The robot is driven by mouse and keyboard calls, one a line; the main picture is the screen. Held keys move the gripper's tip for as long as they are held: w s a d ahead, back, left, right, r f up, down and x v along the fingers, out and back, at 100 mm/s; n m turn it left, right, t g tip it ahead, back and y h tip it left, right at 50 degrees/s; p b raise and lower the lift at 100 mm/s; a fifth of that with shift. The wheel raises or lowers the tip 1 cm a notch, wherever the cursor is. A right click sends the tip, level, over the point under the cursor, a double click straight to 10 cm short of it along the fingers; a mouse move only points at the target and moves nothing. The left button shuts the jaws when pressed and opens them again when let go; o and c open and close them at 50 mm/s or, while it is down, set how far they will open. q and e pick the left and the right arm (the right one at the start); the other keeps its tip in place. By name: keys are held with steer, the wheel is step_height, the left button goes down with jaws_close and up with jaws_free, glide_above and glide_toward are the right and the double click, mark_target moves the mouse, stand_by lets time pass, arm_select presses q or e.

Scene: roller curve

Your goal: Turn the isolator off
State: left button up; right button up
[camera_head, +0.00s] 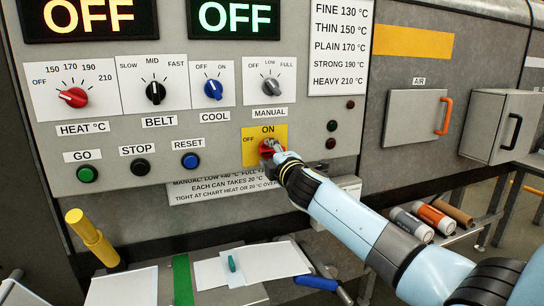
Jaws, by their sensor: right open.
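The isolator is a red knob (264,150) on a yellow plate (250,133) marked OFF at the left and ON at the top. It sits at the lower right of the grey control panel. My right gripper (271,147) comes in from the lower right, with its fingers open right at the knob. The gripper covers much of the knob, so I cannot tell which mark it points to or whether the fingers touch it. My left gripper is not in view.
Above are a red heat knob (73,97), a black belt knob (155,92), a blue cool knob (213,89) and a manual knob (271,91). Green, black and blue push buttons line the lower left. A yellow handle (90,238) stands at left. Rolls (436,218) lie at right.

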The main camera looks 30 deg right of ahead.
steer(key=v, duration=1.2)
steer(key=s+f+m+g+b, duration=0.2)
steer(key=s+f+g+b, duration=0.3)
steer(key=f, duration=1.1)
steer(key=s+a+f+m+g+y+b, duration=0.1)
steer(key=s+f+b, duration=0.2)
steer(key=s+f, duration=0.85)
steer(key=s+f+m+g+b, duration=0.2)
steer(key=f+g+b, duration=0.15)
steer(key=f, duration=1.75)
steer(key=s+a+f+m+g+b, duration=0.1)
steer(key=s+a+f+m+g, duration=0.1)
steer(key=s+f, duration=0.5)
steer(key=s+a+f+m+g+y+b, duration=0.1)
steer(key=s+a+f+m+g+b, duration=0.1)
steer(key=s+f, duration=0.6)
steer(key=s+a+f+m+g+y+b, duration=0.1)
steer(key=s+f+m, duration=0.5)
steer(key=s, duration=1.3)
steer(key=shift+a+f+g+b, duration=0.45)
steer(key=shift+f+g+b, duration=0.2)
steer(key=shift+f+g, duration=0.4)
